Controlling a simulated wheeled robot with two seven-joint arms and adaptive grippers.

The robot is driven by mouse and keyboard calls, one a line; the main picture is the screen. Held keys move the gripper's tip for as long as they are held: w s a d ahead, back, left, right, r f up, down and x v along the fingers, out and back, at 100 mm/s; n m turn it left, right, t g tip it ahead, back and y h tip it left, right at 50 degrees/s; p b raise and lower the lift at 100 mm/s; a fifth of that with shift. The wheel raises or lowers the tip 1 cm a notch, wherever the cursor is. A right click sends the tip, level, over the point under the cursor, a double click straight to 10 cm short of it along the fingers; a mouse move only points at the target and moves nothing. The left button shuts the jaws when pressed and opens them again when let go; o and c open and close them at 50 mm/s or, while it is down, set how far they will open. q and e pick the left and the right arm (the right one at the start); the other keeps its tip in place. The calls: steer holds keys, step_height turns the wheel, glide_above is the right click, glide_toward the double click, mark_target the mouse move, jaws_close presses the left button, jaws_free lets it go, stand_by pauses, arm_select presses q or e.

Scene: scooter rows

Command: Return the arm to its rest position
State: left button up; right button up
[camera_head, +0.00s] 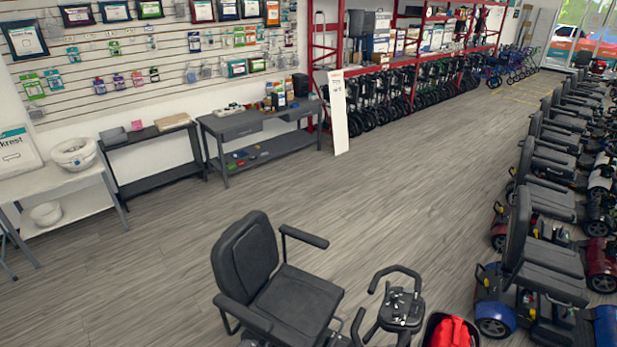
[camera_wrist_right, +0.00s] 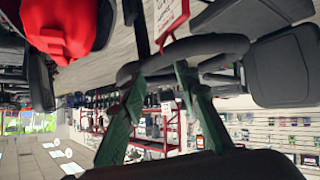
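Neither of my arms shows in the head view. In the right wrist view, which is upside down, my right gripper (camera_wrist_right: 159,80) shows two green fingers standing apart, with no object visible clamped between them. The dark looped handlebar of a scooter (camera_wrist_right: 215,45) crosses the picture at the fingertips; I cannot tell whether they touch it. In the head view the same handlebar (camera_head: 400,271) stands at the bottom, in front of a black seat (camera_head: 247,262). My left gripper is in neither view.
A red item (camera_head: 453,332) sits in the scooter's black basket; it also shows in the right wrist view (camera_wrist_right: 62,30). Parked scooters (camera_head: 545,240) line the right. Grey tables (camera_head: 262,126) and a red rack (camera_head: 311,60) stand along the wall. Wooden floor between is clear.

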steer(key=s+d+m+g, duration=0.25)
steer(key=s+g, duration=0.45)
steer(key=s, duration=1.8)
step_height(320, 180, down, 38)
steer(key=s+a+g+b, duration=0.1)
steer(key=s+g+b, duration=0.1)
steer(key=b, duration=0.4)
arm_select(q)
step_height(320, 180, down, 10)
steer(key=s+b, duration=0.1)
steer(key=b, duration=0.3)
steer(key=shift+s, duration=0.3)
arm_select(e)
steer(key=s+f+n, duration=0.1)
steer(key=s+f, duration=1.7)
steer(key=f, duration=0.2)
steer(key=shift+s+f+g, duration=0.25)
steer(key=shift+s+g, duration=0.15)
